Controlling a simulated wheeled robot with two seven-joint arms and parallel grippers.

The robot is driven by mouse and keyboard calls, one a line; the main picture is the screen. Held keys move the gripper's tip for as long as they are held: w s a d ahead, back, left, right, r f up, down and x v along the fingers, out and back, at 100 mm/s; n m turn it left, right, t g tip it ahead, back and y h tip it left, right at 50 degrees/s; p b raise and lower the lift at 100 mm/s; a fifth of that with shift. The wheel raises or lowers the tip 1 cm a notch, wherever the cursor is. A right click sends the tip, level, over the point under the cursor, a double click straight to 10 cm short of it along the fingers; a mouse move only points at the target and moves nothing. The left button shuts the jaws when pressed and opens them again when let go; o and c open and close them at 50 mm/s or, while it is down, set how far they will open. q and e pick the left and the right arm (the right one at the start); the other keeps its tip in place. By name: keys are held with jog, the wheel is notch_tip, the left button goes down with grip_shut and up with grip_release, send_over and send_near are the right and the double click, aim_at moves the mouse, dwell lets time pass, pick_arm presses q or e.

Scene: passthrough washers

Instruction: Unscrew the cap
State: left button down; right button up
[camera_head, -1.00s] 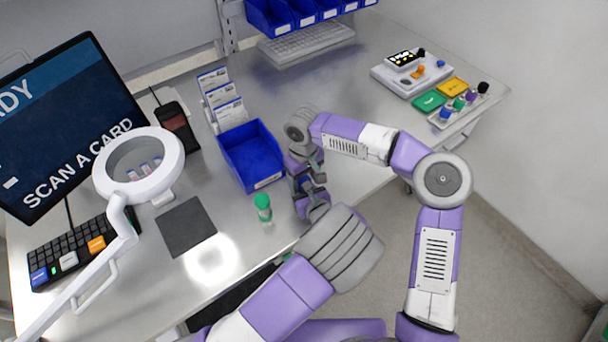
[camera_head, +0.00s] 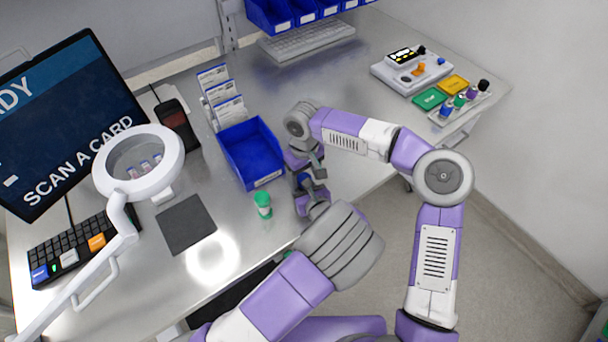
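My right gripper (camera_head: 306,168) reaches in from the right and points down toward the front of the table. My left gripper (camera_head: 311,195) comes up from below, and the two almost meet just right of the blue bin. A small dark blue piece (camera_head: 304,178) shows between them; it is mostly hidden, and I cannot tell whether it is a cap or which gripper holds it. The fingers are too small and overlapped to judge their opening. A small container with a green cap (camera_head: 263,199) stands upright on the table, left of the grippers and apart from them.
An empty blue bin (camera_head: 283,178) lies just left of the grippers. A ring lamp (camera_head: 106,182), dark mat (camera_head: 186,225), card reader (camera_head: 176,125) and keyboard (camera_head: 72,250) fill the left.

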jog(key=shift+r, duration=1.9)
pick_arm(q)
jog(key=c, duration=0.6)
grip_release()
